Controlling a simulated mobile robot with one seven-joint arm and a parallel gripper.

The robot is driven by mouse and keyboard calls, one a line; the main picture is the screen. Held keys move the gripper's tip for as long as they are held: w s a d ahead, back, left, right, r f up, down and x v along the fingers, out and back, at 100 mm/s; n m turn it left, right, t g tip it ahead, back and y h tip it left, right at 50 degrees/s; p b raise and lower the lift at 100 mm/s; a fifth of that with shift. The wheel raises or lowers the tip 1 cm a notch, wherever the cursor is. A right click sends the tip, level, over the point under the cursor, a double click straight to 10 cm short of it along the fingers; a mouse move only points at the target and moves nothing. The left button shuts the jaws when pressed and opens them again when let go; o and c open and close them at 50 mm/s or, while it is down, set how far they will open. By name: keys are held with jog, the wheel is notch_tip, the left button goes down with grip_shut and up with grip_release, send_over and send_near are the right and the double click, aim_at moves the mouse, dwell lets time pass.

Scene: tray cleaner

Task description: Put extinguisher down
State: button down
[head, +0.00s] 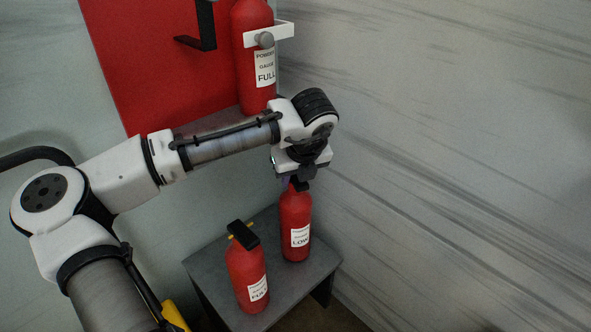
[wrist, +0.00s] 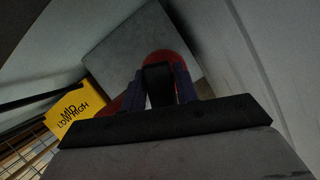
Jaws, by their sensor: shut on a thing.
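A red extinguisher labelled LOW (head: 295,222) stands upright at the back right of a small grey table (head: 325,262). My gripper (head: 297,183) is above it, shut on its black top. In the wrist view the gripper's fingers (wrist: 160,88) close around the black top, with the red body (wrist: 172,60) behind it. A second red extinguisher (head: 245,275), with a FULL label and a black handle, stands at the front left of the same table. Whether the held extinguisher's base touches the tabletop is hard to tell, but it appears at table level.
A larger red extinguisher (head: 254,40) labelled FULL hangs in a white bracket (head: 282,33) by a red wall panel (head: 140,60), with a black hook (head: 205,28) beside it. A marbled wall (head: 450,150) is close on the right. A yellow sign (wrist: 72,112) shows in the wrist view.

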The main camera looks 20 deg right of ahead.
jog(key=shift+f, duration=0.6)
jog(key=c, duration=1.1)
grip_release()
jog(key=shift+f, duration=0.1)
jog(key=shift+o, duration=0.2)
jog(key=p+v, duration=0.3)
jog(key=v, duration=0.9)
jog(key=shift+p, duration=0.35)
